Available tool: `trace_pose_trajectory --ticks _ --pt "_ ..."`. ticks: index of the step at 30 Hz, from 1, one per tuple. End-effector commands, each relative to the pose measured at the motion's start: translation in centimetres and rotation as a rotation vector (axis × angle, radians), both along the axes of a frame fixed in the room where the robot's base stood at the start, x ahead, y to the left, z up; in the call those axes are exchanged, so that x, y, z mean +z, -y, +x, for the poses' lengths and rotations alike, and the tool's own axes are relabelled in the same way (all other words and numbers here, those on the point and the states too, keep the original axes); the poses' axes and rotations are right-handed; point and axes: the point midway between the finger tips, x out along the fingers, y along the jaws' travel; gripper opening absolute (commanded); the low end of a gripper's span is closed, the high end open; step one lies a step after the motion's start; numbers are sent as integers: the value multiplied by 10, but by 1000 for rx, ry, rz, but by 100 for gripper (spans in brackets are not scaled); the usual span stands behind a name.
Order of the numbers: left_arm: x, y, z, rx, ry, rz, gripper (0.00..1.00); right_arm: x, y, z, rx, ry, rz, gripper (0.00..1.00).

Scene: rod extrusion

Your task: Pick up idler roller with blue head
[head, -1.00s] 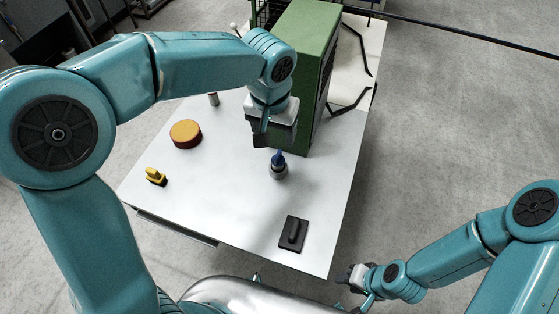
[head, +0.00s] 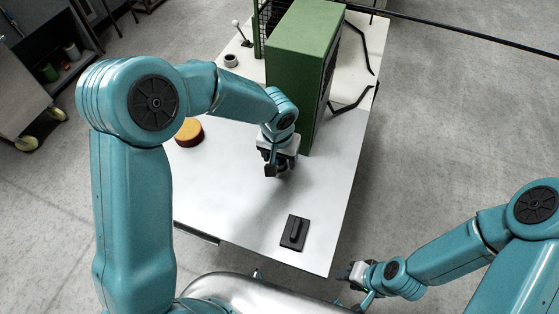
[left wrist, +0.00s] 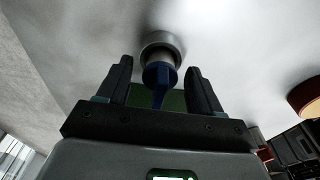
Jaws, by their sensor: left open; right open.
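The idler roller shows in the left wrist view with its blue head (left wrist: 160,76) and grey round body (left wrist: 163,42). My left gripper (left wrist: 160,88) is open, and the blue head lies between its two dark fingers in that view, with gaps at both sides. In the head view my left gripper (head: 278,168) is low over the white table, and it hides most or all of the roller. My right gripper (head: 357,273) is open and empty, beyond the table's front right edge.
A green machine housing (head: 300,55) stands just behind my left gripper. A black block with a raised handle (head: 294,233) lies near the front of the white table (head: 240,225). A yellow-topped red disc (head: 189,132) is at the left.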

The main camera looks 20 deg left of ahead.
Motion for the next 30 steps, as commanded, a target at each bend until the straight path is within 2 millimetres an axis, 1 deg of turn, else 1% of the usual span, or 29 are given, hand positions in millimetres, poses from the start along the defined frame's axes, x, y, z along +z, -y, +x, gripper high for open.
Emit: trace_pose_trajectory --ticks 2,3,5,6,8,9,17,20,22,26,29,30 --pt "0 0 0 0 0 0 65 0 0 0 0 0 0 43" --pt "0 0 0 0 0 0 62 0 0 0 0 0 0 43" --pt "0 0 0 0 0 0 43 0 0 0 0 0 0 43" --pt "0 0 0 0 0 0 30 0 0 0 0 0 0 43" --pt "0 0 0 0 0 0 10 0 0 0 0 0 0 43" --pt "0 0 0 0 0 0 3 0 0 0 0 0 0 43" --pt "1 0 0 0 1 0 2 0 0 0 0 0 0 43" --pt "6 0 0 -1 1 1 2 0 0 0 0 0 0 43" --pt "12 0 1 0 3 2 2 -1 0 0 0 0 0 43" --pt "35 0 1 1 5 0 2 -1 0 0 0 0 0 43" --pt "62 0 1 1 7 -1 2 -2 0 0 0 0 0 43" --pt "74 0 2 1 9 0 2 -2 0 0 0 0 0 43"
